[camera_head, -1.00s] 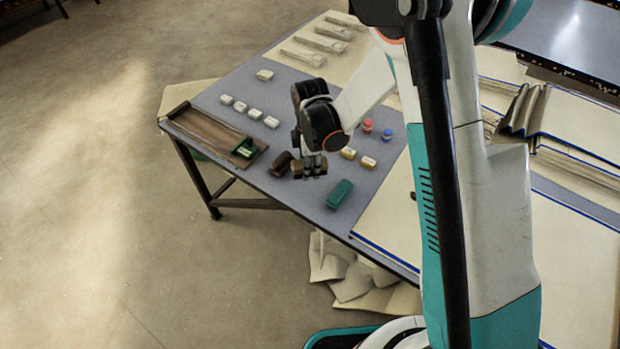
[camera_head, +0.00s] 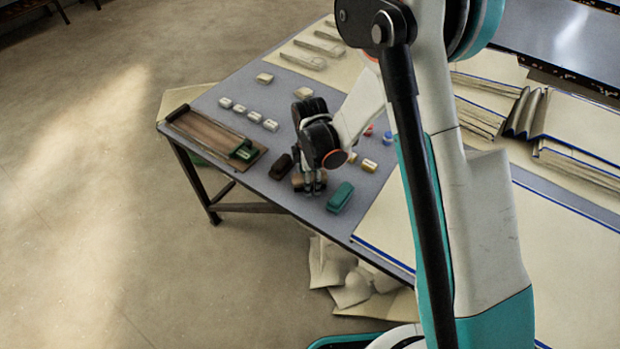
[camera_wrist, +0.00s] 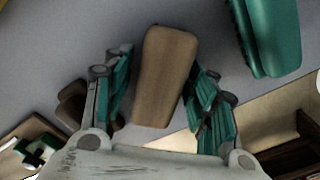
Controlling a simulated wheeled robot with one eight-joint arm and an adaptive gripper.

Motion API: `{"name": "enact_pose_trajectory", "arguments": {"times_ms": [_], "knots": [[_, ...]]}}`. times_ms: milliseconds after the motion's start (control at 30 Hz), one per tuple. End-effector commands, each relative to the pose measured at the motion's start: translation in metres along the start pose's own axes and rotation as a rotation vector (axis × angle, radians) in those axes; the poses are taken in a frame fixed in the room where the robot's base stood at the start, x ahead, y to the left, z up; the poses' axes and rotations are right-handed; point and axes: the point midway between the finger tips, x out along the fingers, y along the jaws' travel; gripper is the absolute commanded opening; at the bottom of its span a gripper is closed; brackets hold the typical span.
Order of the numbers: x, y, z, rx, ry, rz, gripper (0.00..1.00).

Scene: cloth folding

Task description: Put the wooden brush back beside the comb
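The wooden brush (camera_wrist: 165,75) is a light brown block lying between my two fingers in the wrist view. My gripper (camera_wrist: 162,62) points down over it. A strip of grey shows between the left finger and the brush; the right fingertip is close to or touching its edge. In the head view my gripper (camera_head: 314,190) is low at the table, with the brush (camera_head: 298,181) partly hidden behind the fingers. A teal, ridged block (camera_head: 340,197) lies to the right and a dark brown block (camera_head: 281,167) to the left. I cannot tell which one is the comb.
A brown wooden tray (camera_head: 190,128) with a green block (camera_head: 244,152) is at the table's left edge. Several small white blocks (camera_head: 248,113) lie behind. Yellow, red and blue small items (camera_head: 369,165) lie right of the gripper. Cream cloth stacks (camera_head: 570,120) fill the right side.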

Motion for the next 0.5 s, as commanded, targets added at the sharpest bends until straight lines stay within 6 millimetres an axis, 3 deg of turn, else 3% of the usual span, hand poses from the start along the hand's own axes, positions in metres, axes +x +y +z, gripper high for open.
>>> {"name": "enact_pose_trajectory", "arguments": {"times_ms": [367,500], "knots": [[-0.004,0.000,0.000,0.000,0.000,0.000,0.56],[-0.022,0.000,0.000,0.000,0.000,0.000,0.56]]}}
